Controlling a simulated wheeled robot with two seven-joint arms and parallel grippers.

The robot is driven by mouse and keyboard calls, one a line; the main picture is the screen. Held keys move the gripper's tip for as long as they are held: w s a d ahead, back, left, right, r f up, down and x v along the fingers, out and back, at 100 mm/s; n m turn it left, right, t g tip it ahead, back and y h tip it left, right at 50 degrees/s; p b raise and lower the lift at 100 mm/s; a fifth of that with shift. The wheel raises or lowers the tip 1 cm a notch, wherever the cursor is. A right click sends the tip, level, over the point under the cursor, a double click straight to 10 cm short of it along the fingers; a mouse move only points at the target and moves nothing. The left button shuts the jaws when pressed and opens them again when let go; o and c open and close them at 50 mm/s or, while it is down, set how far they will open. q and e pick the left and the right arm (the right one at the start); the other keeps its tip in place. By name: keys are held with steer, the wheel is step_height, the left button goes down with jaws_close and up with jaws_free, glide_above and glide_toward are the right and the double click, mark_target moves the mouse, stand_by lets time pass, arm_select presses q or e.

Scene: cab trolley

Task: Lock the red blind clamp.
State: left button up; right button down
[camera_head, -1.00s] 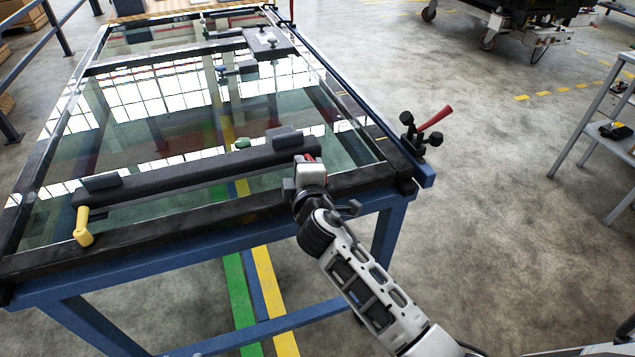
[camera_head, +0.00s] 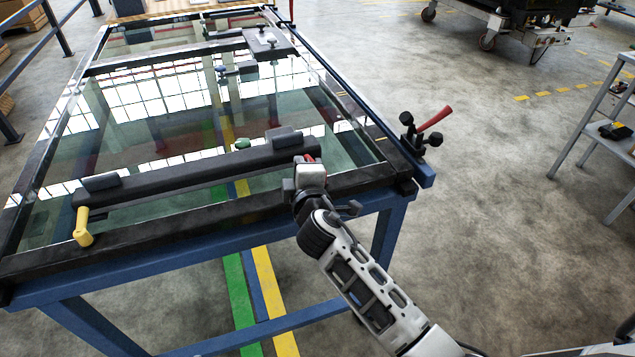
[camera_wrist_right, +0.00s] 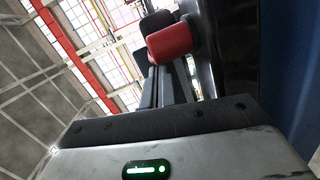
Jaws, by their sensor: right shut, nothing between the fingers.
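A red handle (camera_head: 308,158) shows as a small patch at the right end of the long dark bar (camera_head: 200,172) across the near end of the glass-topped table. My right gripper and wrist hide most of it. My right gripper (camera_head: 304,168) is shut and empty, close against this end of the bar. In the right wrist view the rounded red handle (camera_wrist_right: 170,43) stands just beyond the gripper body, beside the dark fingers. I cannot tell whether they touch it. My left gripper is not in view.
A yellow handle (camera_head: 82,227) hangs at the bar's left end. A clamp with a red lever (camera_head: 434,118) and black knobs sits at the table's right corner. A small green knob (camera_head: 242,143) is behind the bar.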

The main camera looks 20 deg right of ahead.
steer(key=s+r, duration=0.1)
steer(key=s, duration=0.6)
steer(key=shift+s+a, duration=0.2)
steer(key=shift+a, duration=0.25)
